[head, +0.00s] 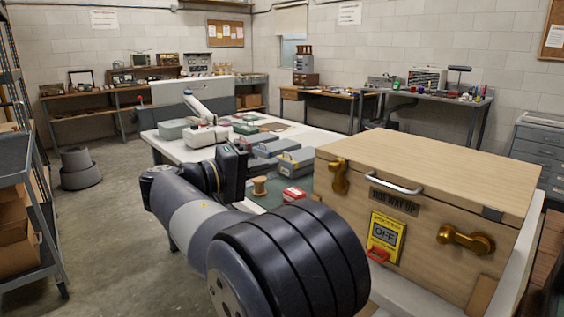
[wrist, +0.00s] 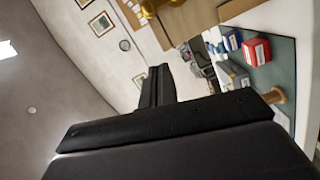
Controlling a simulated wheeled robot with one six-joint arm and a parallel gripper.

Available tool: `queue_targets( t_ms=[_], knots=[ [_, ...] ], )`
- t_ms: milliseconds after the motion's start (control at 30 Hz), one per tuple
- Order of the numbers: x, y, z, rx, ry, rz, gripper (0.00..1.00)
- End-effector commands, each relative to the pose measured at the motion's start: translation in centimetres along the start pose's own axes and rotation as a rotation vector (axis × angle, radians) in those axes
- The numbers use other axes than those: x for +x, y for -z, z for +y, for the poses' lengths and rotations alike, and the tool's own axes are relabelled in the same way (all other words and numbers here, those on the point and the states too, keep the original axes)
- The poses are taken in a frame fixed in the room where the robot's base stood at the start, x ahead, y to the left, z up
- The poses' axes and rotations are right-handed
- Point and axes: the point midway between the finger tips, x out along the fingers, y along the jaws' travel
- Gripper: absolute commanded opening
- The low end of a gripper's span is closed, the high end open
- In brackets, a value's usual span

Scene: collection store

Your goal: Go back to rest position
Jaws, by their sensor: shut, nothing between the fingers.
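My gripper (wrist: 158,78) shows in the wrist view with its dark fingers together and nothing between them. In the head view my arm reaches from the bottom middle up and left, and its dark wrist end (head: 230,168) is over the near left part of the white worktable (head: 318,135). The fingertips cannot be made out there.
A wooden spool (head: 260,187) and a red-and-white box (head: 294,196) are close to my wrist on a green mat. Several grey and blue boxes (head: 272,148) lie behind. A shelf cart (head: 25,200) stands at left. Open floor (head: 115,235) lies between cart and table.

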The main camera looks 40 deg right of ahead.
Motion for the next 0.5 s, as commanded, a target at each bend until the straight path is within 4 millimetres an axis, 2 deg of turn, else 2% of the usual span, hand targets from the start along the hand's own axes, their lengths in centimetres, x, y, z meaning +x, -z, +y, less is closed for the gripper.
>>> queue_targets(
  t_ms=[167, 500],
  knots=[
    [-0.88, 0.00, -0.01, 0.000, 0.001, 0.001, 0.00],
    [-0.88, -0.02, -0.01, 0.000, 0.000, -0.001, 0.00]
  ],
)
